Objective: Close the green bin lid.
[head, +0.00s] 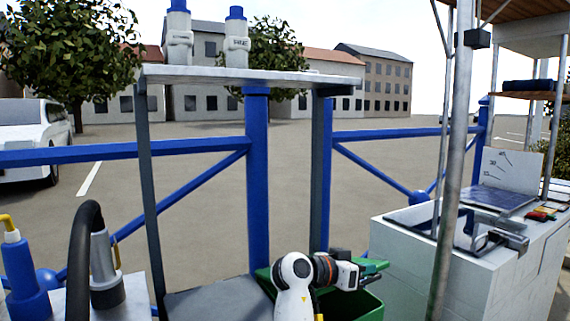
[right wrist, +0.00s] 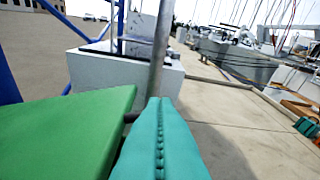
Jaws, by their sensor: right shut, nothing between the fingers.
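The green bin (head: 352,307) stands at the bottom centre of the head view, with its dark inside partly showing, so it is at least partly open. My right arm covers much of it. In the right wrist view a flat green panel (right wrist: 70,130), which looks like the bin lid, lies just left of the fingers. My right gripper (head: 376,266) is over the bin in the head view. Its teal fingers (right wrist: 158,104) are pressed together and empty in the right wrist view. I cannot tell whether they touch the panel. My left gripper is out of view.
A white counter block (head: 405,260) and a metal pole (head: 455,150) stand right of the bin. A grey frame with a top shelf (head: 280,78) holding two white bottles stands behind it, near a blue railing (head: 190,147). Paving right of the fingers is clear.

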